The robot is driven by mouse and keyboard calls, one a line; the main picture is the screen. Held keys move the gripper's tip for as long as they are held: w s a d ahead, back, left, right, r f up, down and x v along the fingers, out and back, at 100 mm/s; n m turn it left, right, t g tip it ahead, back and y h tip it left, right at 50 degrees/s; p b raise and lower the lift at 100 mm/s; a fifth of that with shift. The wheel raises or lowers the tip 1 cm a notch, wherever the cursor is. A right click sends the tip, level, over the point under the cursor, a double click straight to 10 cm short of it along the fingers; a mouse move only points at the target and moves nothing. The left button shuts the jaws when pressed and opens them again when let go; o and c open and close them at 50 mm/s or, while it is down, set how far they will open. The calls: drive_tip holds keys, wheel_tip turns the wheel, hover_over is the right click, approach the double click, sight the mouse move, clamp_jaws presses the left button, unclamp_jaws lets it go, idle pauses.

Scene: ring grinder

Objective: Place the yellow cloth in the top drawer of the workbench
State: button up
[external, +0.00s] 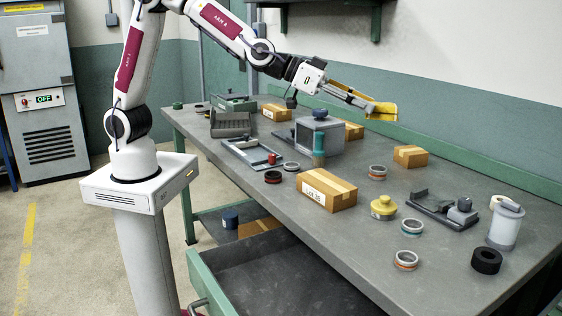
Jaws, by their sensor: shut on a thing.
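My gripper (358,99) is shut on the yellow cloth (381,110). It holds the cloth in the air above the back part of the workbench (455,270). The cloth looks folded or bent and sticks out to the right of the fingers; its near side partly hides the fingertips. The top drawer (275,280) of the workbench is pulled open at the front, below the tabletop. The visible part of its inside is grey and empty; its right part is cut off by the picture edge and the tabletop.
A cardboard box (326,190) stands near the front edge, above the drawer. A shelf (310,2) hangs on the wall.

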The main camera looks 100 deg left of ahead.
drive_tip(key=s+d+f+m+g+h, duration=0.2)
drive_tip(key=s+d+f+m+h, duration=0.3)
drive_tip(key=s+d, duration=0.4)
drive_tip(key=s+d+f+m+g+h, duration=0.2)
drive_tip(key=s+d+f+m+h, duration=0.4)
drive_tip(key=d, duration=0.5)
wheel_tip(320, 180, down, 13)
drive_tip(key=n+y, duration=0.1)
drive_tip(key=shift+s+a+f+n, duration=0.2)
drive_tip(key=shift+s+n, duration=0.1)
drive_tip(key=shift+s, duration=0.15)
drive_tip(key=shift+f, duration=0.1)
idle(0.5)
hover_over(278, 282)
drive_tip(key=shift+f, duration=2.8)
drive_tip(key=shift+f, duration=2.1)
